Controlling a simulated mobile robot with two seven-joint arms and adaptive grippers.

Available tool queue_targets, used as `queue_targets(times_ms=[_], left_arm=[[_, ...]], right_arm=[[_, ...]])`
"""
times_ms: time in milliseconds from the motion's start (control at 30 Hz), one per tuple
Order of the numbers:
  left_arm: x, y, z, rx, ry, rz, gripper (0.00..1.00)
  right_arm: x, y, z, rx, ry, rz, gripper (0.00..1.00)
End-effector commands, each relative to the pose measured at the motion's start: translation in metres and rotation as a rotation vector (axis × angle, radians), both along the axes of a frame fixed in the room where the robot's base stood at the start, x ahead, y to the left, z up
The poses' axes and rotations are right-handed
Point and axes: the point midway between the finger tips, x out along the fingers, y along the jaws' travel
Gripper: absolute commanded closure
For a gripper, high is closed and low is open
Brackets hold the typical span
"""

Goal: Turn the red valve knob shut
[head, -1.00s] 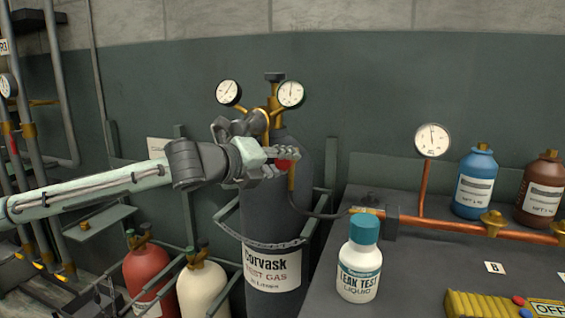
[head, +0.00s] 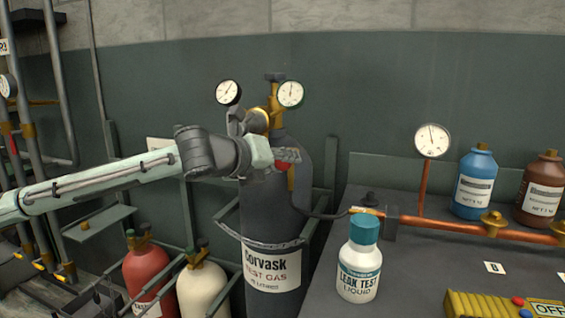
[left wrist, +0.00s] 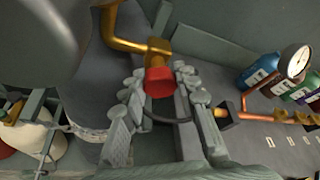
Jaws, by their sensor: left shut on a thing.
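The red valve knob (left wrist: 159,82) sits at the end of a brass fitting (left wrist: 157,50) in the left wrist view. In the head view only a small part of the red knob (head: 282,166) shows below my left gripper (head: 288,156). In the left wrist view my left gripper (left wrist: 158,98) has its fingers on both sides of the knob and is shut on it. The knob belongs to the regulator on the tall dark gas cylinder (head: 272,215), which stands upright. My right gripper is in neither view.
Two round gauges, left (head: 228,92) and right (head: 291,94), stand above the knob. A dark hose (head: 322,215) runs to the copper pipe (head: 450,226) on the bench. A white leak-test bottle (head: 358,262) stands on the bench's near left part. Red (head: 147,272) and cream (head: 203,285) cylinders stand lower left.

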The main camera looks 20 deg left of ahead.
Motion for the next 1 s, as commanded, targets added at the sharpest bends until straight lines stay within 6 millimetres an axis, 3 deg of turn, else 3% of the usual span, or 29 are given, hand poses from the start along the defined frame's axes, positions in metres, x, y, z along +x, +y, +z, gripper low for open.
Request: queue_targets(times_ms=[100, 133, 300, 667, 1000], left_arm=[[0.0, 0.0, 0.0, 0.002, -0.001, 0.0, 0.99], [0.0, 0.0, 0.0, 0.002, -0.001, 0.0, 0.67], [0.0, 0.0, 0.0, 0.001, -0.001, 0.0, 0.49], [-0.005, 0.002, 0.002, 0.0, -0.001, 0.0, 0.49], [-0.065, 0.019, 0.023, 0.001, -0.002, 0.002, 0.49]], right_arm=[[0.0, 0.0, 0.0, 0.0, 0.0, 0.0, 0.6], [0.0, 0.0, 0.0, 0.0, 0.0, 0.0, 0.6], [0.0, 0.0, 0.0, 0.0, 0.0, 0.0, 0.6], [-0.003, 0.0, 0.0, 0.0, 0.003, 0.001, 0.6], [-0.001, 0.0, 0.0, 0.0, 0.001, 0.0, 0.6]])
